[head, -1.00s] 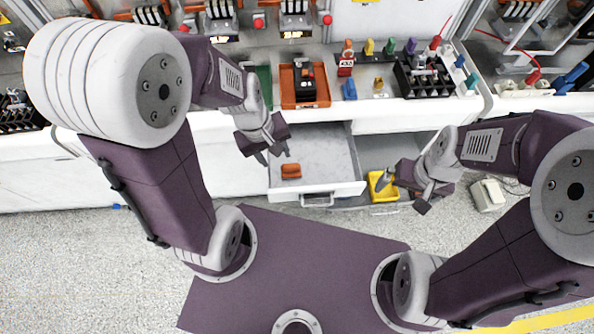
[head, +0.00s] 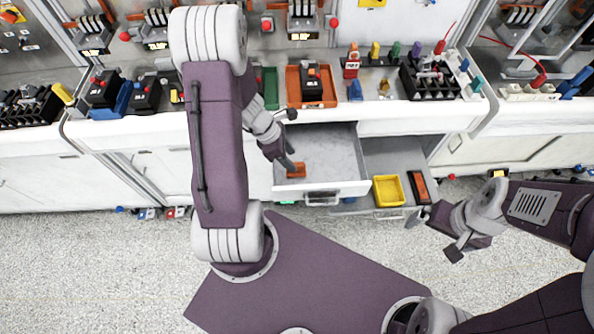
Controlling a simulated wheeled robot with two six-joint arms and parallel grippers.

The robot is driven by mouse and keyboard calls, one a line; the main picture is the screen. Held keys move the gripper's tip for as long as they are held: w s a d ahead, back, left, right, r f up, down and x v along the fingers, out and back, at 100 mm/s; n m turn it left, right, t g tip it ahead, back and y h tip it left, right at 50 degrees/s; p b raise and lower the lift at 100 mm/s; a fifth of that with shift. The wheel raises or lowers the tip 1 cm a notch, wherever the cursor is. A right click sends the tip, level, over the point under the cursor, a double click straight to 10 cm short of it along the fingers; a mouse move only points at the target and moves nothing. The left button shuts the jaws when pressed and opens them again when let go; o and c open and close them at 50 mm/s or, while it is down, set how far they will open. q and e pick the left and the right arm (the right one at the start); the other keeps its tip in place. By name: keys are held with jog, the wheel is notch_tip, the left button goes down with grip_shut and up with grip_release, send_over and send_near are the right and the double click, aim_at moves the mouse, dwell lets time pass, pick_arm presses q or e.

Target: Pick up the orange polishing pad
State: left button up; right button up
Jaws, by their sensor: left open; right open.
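The orange polishing pad (head: 297,171) lies on the floor of the open drawer (head: 335,160), near its front left. My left gripper (head: 290,166) reaches down into the drawer with its fingertips at the pad. It is open, and its fingers partly hide the pad; I cannot tell whether they touch it. My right gripper (head: 432,232) is open and empty, over the floor in front of the cabinets at the right.
A second open drawer to the right holds a yellow bin (head: 388,191) and an orange and black item (head: 419,187). On the bench above are an orange tray (head: 311,100) with a breaker and a black rack (head: 430,83).

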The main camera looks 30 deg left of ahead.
aim_at(296, 164)
pick_arm(q)
jog(key=shift+w+f, duration=0.1)
jog(key=shift+f, duration=0.05)
jog(key=b+x, duration=0.2)
jog(key=x, duration=0.2)
jog(key=shift+d+f, duration=0.1)
jog(key=shift+f, duration=0.1)
jog(key=shift+d+f, duration=0.2)
jog(key=shift+f, duration=0.05)
grip_shut()
